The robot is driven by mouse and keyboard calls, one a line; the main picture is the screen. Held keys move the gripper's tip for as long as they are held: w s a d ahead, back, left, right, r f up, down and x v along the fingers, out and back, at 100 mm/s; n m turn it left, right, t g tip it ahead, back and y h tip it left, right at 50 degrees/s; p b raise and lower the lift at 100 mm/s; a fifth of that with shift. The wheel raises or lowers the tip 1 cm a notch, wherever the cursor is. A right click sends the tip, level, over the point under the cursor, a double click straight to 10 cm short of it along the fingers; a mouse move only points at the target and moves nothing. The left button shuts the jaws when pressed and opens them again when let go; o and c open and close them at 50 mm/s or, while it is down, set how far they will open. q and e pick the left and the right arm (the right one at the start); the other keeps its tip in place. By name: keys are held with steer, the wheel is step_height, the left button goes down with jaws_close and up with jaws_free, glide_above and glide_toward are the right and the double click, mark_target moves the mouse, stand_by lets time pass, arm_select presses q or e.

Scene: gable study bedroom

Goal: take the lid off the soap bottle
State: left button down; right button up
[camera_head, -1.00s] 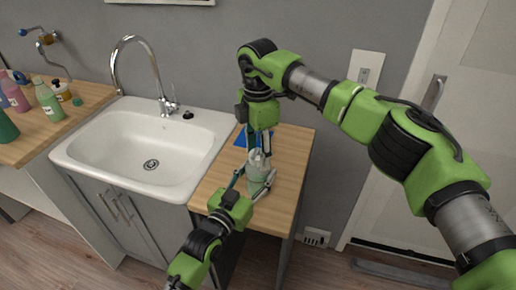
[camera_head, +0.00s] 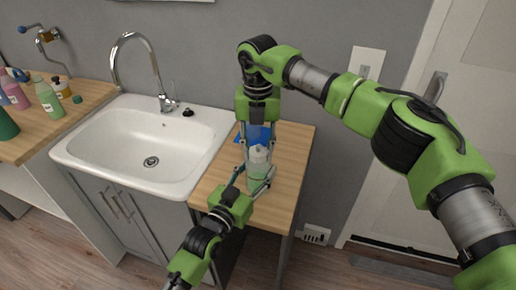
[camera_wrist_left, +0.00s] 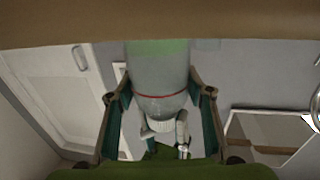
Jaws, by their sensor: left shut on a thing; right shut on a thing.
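The soap bottle (camera_head: 259,176), pale green and see-through, stands upright on the small wooden counter. Its whitish lid (camera_head: 259,154) is at the top. My left gripper (camera_head: 257,173) comes from the front and is shut around the bottle's body. In the left wrist view the bottle (camera_wrist_left: 158,80) appears upside down between the fingers, with a red line round it and the white lid (camera_wrist_left: 160,127) at the neck. My right gripper (camera_head: 258,150) points down from above and is shut on the lid. I cannot tell whether lid and bottle are apart.
A blue flat thing (camera_head: 245,134) lies behind the bottle on the wooden counter (camera_head: 292,165). A white sink (camera_head: 190,150) with a tall tap is to the left. Several bottles stand on the far-left worktop (camera_head: 85,105). A door is at the right.

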steer(key=n, duration=0.7)
steer(key=shift+n, duration=0.3)
steer(key=n, duration=1)
steer(key=shift+n, duration=0.4)
steer(key=n, duration=0.5)
steer(key=shift+n, duration=0.4)
steer(key=shift+r, duration=0.15)
steer(key=shift+r, duration=1.05)
